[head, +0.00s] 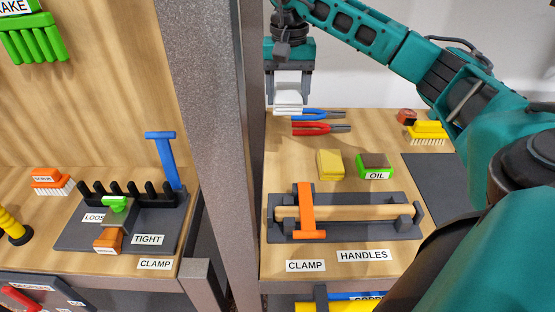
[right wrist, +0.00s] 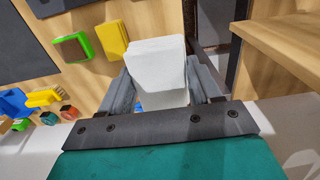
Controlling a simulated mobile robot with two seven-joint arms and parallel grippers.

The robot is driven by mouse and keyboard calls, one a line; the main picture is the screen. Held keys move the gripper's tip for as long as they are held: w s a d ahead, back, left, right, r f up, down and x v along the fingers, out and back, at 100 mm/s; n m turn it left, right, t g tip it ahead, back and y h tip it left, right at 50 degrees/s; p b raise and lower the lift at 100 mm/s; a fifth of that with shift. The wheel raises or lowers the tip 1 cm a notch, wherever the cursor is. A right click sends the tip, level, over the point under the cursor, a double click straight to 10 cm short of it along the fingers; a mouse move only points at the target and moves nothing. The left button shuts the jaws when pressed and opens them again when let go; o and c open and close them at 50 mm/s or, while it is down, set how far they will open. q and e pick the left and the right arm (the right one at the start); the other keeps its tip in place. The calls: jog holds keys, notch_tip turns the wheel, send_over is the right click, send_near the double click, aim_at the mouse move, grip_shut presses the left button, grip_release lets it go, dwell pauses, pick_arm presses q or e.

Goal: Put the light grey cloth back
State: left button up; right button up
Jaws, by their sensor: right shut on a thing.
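The light grey cloth (head: 288,98) is a pale folded block held in my right gripper (head: 288,92). In the right wrist view the cloth (right wrist: 157,68) sits between the two fingers of the gripper (right wrist: 162,85), which touch its sides. In the head view the gripper points down at the back left of the right-hand wooden bench (head: 285,170), by the grey post. The cloth appears above the bench top; the exact gap is hard to tell. My left gripper is not in view.
Blue (head: 312,113) and red pliers (head: 315,128) lie near the gripper. A grey post (head: 210,120) stands left.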

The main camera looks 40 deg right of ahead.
jog(key=b, duration=0.2)
send_over(286, 172)
notch_tip(286, 172, down, 14)
jog(key=shift+s+f, duration=0.1)
jog(key=shift+f+b, duration=0.45)
jog(key=shift+f, duration=2.05)
jog(key=shift+f, duration=0.15)
jog(key=o, duration=0.9)
